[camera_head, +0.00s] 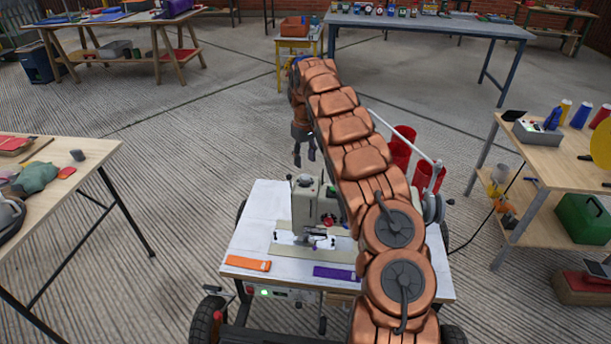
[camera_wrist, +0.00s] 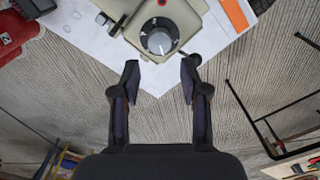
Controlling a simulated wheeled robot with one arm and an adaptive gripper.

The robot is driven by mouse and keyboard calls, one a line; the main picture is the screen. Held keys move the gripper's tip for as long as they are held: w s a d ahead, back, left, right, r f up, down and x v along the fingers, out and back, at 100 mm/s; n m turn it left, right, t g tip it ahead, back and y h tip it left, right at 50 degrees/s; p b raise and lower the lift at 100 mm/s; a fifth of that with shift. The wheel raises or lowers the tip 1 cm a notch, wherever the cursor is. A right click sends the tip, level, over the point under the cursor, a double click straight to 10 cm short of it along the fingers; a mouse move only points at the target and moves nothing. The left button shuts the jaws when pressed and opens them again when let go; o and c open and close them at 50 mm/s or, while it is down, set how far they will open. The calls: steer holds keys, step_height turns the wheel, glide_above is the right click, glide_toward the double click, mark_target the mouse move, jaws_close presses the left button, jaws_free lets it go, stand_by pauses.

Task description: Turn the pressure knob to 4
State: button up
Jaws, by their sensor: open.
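A beige sewing machine (camera_head: 306,197) stands upright on a white-topped table (camera_head: 262,212). In the wrist view the machine's head (camera_wrist: 192,14) is at the top, with a round pressure knob (camera_wrist: 159,41) that has a dark rim and a pale grey face. Marks on its dial are too small to read. My gripper (camera_wrist: 161,68) is open and empty. Its two dark fingertips lie either side of the knob's line, short of it and apart from it. In the head view my gripper (camera_head: 304,156) hangs above and behind the machine; the knob cannot be made out there.
Orange (camera_head: 248,263) and purple (camera_head: 336,272) strips lie at the table's front. Red cylinders (camera_head: 401,148) stand behind the table at right. Side tables (camera_head: 40,170) and (camera_head: 560,160) flank it. Open floor lies on the left.

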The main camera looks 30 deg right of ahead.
mark_target(305, 176)
steer(key=shift+f+p, duration=0.45)
steer(key=shift+f, duration=3.1)
steer(key=c, duration=0.8)
steer(key=shift+d, duration=0.15)
jaws_close()
